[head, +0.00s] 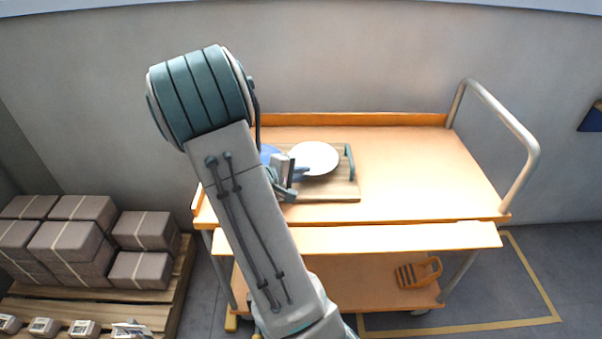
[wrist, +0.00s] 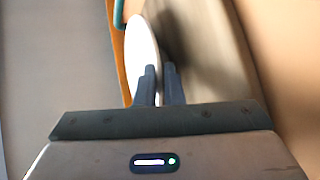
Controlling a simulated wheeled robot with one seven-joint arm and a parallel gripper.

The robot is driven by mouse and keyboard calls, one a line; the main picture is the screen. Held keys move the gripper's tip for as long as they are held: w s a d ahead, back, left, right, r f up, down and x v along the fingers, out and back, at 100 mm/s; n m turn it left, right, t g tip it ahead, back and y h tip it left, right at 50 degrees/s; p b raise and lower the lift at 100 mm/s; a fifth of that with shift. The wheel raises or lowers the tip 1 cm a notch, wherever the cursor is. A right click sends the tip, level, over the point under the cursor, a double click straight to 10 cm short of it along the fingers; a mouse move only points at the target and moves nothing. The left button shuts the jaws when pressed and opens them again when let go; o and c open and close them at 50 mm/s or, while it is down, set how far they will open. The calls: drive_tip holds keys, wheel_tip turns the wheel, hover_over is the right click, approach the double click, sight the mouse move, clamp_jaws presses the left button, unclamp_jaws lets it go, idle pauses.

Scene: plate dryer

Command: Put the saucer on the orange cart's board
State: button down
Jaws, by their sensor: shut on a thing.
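The white saucer (head: 316,156) is over the wooden board (head: 338,189) on the orange cart (head: 420,177). My gripper (head: 303,173) is at the saucer's near left side, with its fingers shut on the rim. In the wrist view the saucer (wrist: 142,52) shows edge-on between the dark fingers (wrist: 160,72), and the board (wrist: 205,45) lies to its right. I cannot tell whether the saucer touches the board. My arm hides the board's left part.
The board has a green handle (head: 350,162) at its right end. The cart's top is clear to the right, up to a grey push handle (head: 520,140). An orange object (head: 418,273) lies on the lower shelf. Stacked boxes (head: 75,240) stand on a pallet at left.

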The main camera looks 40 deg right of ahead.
drive_tip(key=shift+s+a+f+b, duration=0.1)
drive_tip(key=shift+s+f+b, duration=0.05)
drive_tip(key=shift+f+b, duration=0.45)
drive_tip(key=shift+s+a+f, duration=0.1)
drive_tip(key=c, duration=1.8)
unclamp_jaws()
drive_tip(key=shift+f, duration=0.1)
drive_tip(key=shift+r+p, duration=0.7)
drive_tip(key=shift+p, duration=0.15)
drive_tip(key=v, duration=1.1)
drive_tip(key=shift+w+a+r+p, duration=0.2)
drive_tip(key=shift+w+r+p, duration=0.1)
drive_tip(key=shift+p, duration=0.1)
drive_tip(key=s+a+r+m+y, duration=0.1)
drive_tip(key=s+a+r+y, duration=0.1)
drive_tip(key=s+a+y, duration=0.4)
drive_tip(key=s+a+r+m+t+y, duration=0.1)
drive_tip(key=s+a+r+y, duration=0.2)
drive_tip(key=s+a+y, duration=0.4)
drive_tip(key=a, duration=0.5)
drive_tip(key=shift+s+a+r+m+y, duration=0.25)
drive_tip(key=shift+a+m+y, duration=0.05)
drive_tip(key=shift+a, duration=0.1)
